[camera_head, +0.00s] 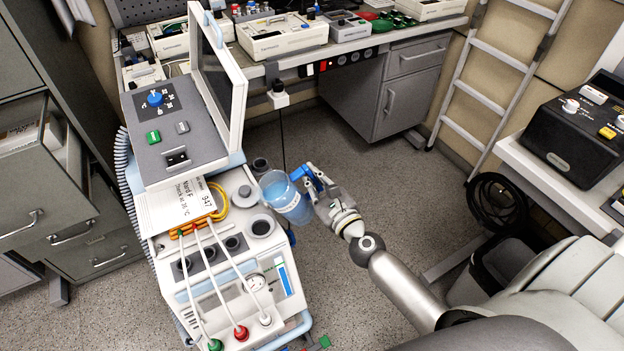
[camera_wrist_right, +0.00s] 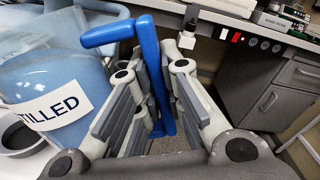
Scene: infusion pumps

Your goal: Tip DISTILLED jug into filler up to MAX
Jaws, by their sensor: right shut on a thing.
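The jug (camera_head: 285,198) is translucent light blue with a blue handle and a white label; the wrist view shows "TILLED" on the jug (camera_wrist_right: 50,85). My right gripper (camera_head: 316,186) is shut on the handle (camera_wrist_right: 153,80), which passes between its fingers. The jug is held just right of the machine's top; I cannot tell how far it tilts. A white-rimmed round opening, likely the filler (camera_head: 262,227), is just below left of the jug. A blue-striped level gauge (camera_head: 284,276) is on the machine's front; its MAX mark is not legible. My left gripper is out of view.
The white machine (camera_head: 220,290) carries a grey lid knob (camera_head: 243,196), a paper card (camera_head: 180,203), hoses and a raised screen (camera_head: 215,75). A bench (camera_head: 350,45) with devices stands behind. A black device (camera_head: 580,125) sits at right. Floor between is clear.

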